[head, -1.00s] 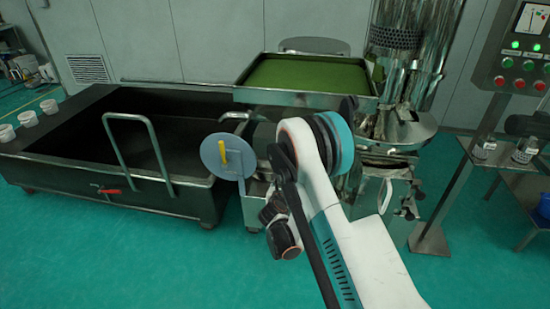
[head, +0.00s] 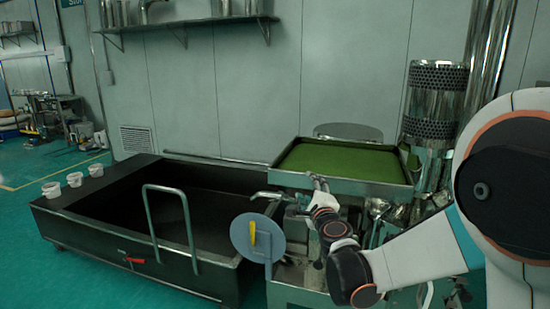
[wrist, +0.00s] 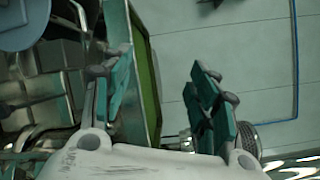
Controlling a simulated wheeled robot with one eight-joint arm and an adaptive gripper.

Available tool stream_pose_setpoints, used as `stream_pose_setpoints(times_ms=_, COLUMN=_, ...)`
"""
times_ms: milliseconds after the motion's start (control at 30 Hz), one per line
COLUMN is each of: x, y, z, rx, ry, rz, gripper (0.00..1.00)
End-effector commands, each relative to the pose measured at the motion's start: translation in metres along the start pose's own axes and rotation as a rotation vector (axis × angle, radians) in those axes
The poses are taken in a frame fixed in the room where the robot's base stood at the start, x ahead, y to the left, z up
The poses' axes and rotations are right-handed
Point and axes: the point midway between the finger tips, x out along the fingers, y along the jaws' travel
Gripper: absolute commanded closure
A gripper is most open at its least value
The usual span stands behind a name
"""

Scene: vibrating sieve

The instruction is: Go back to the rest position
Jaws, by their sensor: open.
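My gripper (wrist: 160,85) is open and empty in the wrist view, with its two teal-padded fingers well apart. In the head view my gripper (head: 318,182) is small and sits in front of the near edge of the vibrating sieve (head: 395,190). The sieve's tray is filled with green material (head: 345,160), which also shows as a green strip between the fingers in the wrist view (wrist: 145,80). My arm reaches in from the right and hides part of the sieve's body.
A black trough (head: 120,242) with a metal handle stands left of the sieve. White cups (head: 74,180) line its left rim. A round grey disc with a yellow handle (head: 252,232) is in front of the sieve. A wall shelf (head: 185,23) is above. Green floor lies open at left.

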Motion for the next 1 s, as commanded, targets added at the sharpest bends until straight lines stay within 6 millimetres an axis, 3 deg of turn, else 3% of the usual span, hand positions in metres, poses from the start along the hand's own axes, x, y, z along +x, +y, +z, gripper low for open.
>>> stream_pose_setpoints(times_ms=200, x=-0.053, y=-0.028, z=0.033, rx=-0.353, ry=-0.115, rz=0.101, gripper=0.46)
stream_pose_setpoints(times_ms=500, x=-0.143, y=-0.025, z=0.045, rx=-0.826, ry=-0.254, rz=0.289, gripper=0.46)
stream_pose_setpoints(times_ms=767, x=-0.237, y=-0.001, z=0.022, rx=-1.210, ry=-0.357, rz=0.506, gripper=0.46)
stream_pose_setpoints(times_ms=1000, x=-0.331, y=0.027, z=-0.023, rx=-1.520, ry=-0.443, rz=0.750, gripper=0.46)
